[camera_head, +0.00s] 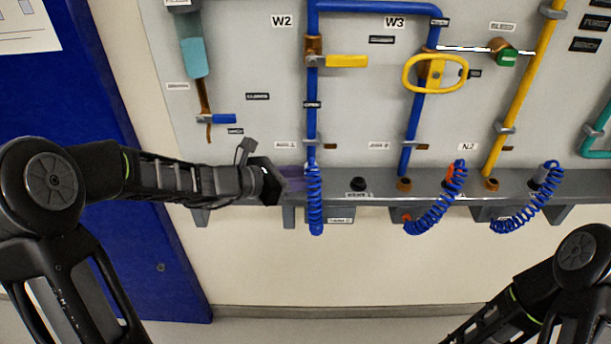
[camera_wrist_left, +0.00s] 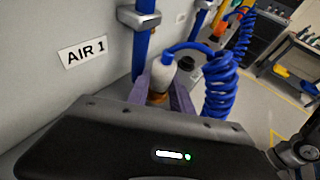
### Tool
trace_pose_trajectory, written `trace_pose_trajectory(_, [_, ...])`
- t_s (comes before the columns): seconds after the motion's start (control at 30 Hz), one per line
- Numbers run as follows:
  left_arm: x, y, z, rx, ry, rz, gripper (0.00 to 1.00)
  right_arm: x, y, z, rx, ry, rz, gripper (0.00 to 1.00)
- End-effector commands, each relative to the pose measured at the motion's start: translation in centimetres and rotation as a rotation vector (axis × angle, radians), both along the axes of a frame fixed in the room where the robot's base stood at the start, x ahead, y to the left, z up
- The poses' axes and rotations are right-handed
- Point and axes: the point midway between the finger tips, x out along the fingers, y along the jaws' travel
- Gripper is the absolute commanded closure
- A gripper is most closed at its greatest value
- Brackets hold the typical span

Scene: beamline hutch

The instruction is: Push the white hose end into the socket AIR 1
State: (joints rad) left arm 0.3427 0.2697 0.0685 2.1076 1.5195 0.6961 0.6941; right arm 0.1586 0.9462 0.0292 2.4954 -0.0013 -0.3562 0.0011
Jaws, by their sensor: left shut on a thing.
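The white hose end (camera_wrist_left: 162,74) is between the purple fingers of my left gripper (camera_wrist_left: 168,92) in the left wrist view, with its blue coiled hose (camera_wrist_left: 221,80) looping off to the right. A brass-coloured fitting (camera_wrist_left: 157,98) shows directly below the white end; I cannot tell whether the end sits in it. The label AIR 1 (camera_wrist_left: 83,52) is on the panel to the left. In the head view my left gripper (camera_head: 298,182) is at the rail beside the blue coil (camera_head: 315,200), which hides the hose end. My right gripper is out of frame.
The grey rail (camera_head: 380,187) runs along the panel foot. A black-capped fitting (camera_head: 358,184) stands right of the coil. Two more blue coils (camera_head: 432,212) (camera_head: 528,212) hang farther right. A blue pipe (camera_head: 311,110) and yellow valve lever (camera_head: 346,61) are above.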

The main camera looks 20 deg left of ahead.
Motion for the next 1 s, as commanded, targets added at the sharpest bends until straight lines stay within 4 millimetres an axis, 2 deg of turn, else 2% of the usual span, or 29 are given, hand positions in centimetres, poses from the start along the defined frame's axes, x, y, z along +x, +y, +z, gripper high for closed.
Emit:
trace_pose_trajectory(0.2, [0.0, 0.0, 0.1, -0.001, -0.002, 0.0, 1.0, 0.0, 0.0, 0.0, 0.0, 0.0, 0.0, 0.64])
trace_pose_trajectory(0.23, [0.0, 0.0, 0.1, -0.001, -0.002, 0.0, 0.72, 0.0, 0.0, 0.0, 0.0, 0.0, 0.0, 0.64])
trace_pose_trajectory(0.5, [0.0, 0.0, 0.1, 0.0, -0.001, 0.0, 0.5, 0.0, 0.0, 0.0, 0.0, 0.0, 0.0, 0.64])
trace_pose_trajectory(0.83, [-0.1, 0.2, 0.1, 0.0, -0.002, 0.001, 0.48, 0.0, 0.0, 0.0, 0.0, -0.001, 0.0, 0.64])
trace_pose_trajectory(1.0, [-1.1, 1.2, 0.7, 0.002, -0.003, 0.003, 0.48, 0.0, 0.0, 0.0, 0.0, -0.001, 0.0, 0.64])
